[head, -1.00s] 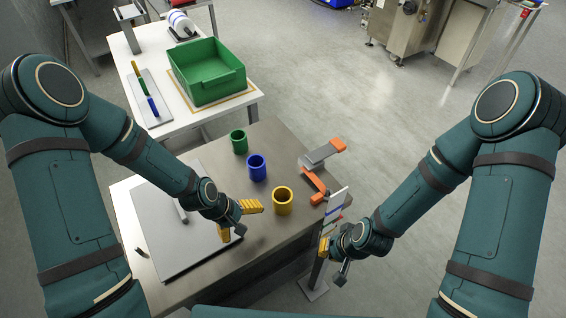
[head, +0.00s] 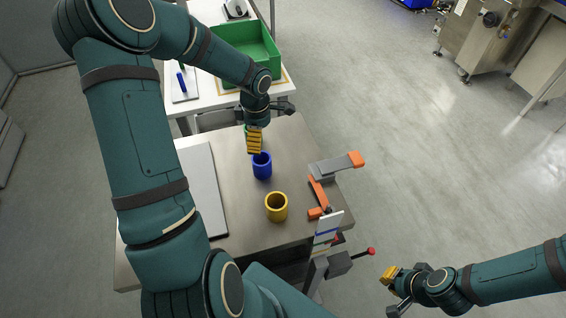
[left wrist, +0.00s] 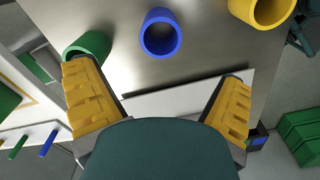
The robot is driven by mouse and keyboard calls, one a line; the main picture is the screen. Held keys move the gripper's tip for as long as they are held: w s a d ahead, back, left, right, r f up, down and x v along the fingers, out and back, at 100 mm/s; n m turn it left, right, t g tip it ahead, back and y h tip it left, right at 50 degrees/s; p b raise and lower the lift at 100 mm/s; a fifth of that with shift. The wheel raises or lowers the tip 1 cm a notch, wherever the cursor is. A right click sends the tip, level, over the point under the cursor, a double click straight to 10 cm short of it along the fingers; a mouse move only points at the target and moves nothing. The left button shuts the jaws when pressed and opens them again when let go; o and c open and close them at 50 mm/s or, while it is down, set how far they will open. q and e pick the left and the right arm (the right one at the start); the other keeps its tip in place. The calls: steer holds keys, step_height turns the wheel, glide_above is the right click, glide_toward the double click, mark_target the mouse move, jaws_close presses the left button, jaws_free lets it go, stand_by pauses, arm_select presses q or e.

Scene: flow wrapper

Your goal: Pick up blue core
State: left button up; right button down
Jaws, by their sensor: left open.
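The blue core (head: 262,172) is an open-topped hollow cylinder standing upright on the steel table. My left gripper (head: 254,146) is above it, and its yellow fingers cover the far side of the core in the head view. In the left wrist view the fingers (left wrist: 155,82) are spread wide and empty. There the blue core (left wrist: 162,17) lies beyond the gap between the fingertips, with no contact visible. My right gripper (head: 392,288) is off the table at the lower right; its opening is unclear.
The yellow core (head: 276,212) stands in front of the blue one. The green core (left wrist: 90,42) is beside the left-hand finger in the wrist view, mostly hidden in the head view. A grey-and-orange fixture (head: 337,165) stands right. A green bin (head: 265,47) sits on the far table.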

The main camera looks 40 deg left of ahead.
arm_select(q)
steer(key=b, duration=0.1)
glide_toward(261, 164)
steer(key=shift+s+d+f, duration=0.8)
steer(key=shift+s+d, duration=0.05)
steer(key=shift+d, duration=0.05)
steer(key=shift+s+d+f+b, duration=0.1)
steer(key=shift+f+b, duration=0.25)
steer(key=shift+f, duration=1)
steer(key=shift+d+f+b, duration=0.1)
steer(key=shift+f+b, duration=0.2)
steer(key=shift+f, duration=1)
steer(key=c, duration=1.2)
